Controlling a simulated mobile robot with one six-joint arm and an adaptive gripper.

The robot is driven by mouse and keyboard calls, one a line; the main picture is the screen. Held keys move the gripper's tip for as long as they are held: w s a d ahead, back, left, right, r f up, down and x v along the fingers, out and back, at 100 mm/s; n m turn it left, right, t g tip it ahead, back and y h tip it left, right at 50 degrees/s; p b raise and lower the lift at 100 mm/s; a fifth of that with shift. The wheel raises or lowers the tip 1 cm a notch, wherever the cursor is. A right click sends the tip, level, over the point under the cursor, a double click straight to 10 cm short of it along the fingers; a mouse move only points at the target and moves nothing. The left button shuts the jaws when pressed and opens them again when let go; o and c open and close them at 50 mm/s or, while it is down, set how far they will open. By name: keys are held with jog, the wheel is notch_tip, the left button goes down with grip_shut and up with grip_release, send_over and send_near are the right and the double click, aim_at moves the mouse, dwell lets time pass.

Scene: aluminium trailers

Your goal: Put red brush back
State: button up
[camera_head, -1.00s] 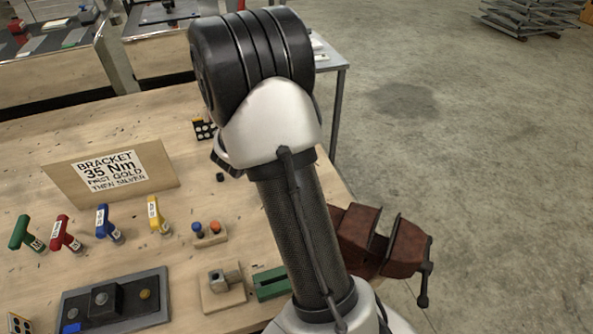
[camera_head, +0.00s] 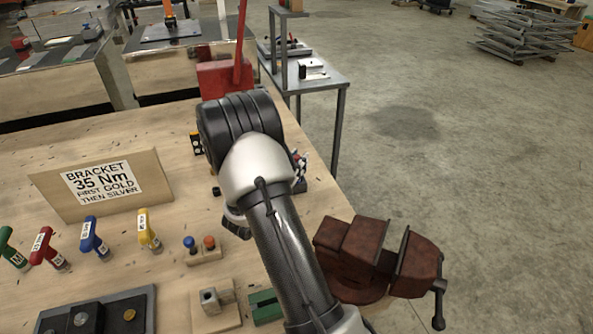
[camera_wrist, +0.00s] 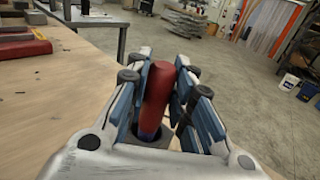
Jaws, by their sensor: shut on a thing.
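My gripper (camera_wrist: 160,74) is shut on a red, rounded cylindrical piece (camera_wrist: 157,98), which looks like the handle of the red brush. It stands up between the blue-grey fingers, with a dark blue part at its lower end; no bristles show. In the head view my arm hides most of the gripper and the held piece, near the right edge of the wooden table.
A red box-like thing (camera_head: 224,78) with a tall red bar stands at the table's back. A brown vise (camera_head: 362,258) sits at the right edge. Coloured T-handled tools, a bracket sign (camera_head: 104,186) and small blocks stand left. A grey side table (camera_head: 316,82) is behind.

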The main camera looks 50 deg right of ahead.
jog(key=shift+f, duration=1)
jog(key=shift+f, duration=0.25)
jog(key=o, duration=0.9)
jog(key=shift+r, duration=0.1)
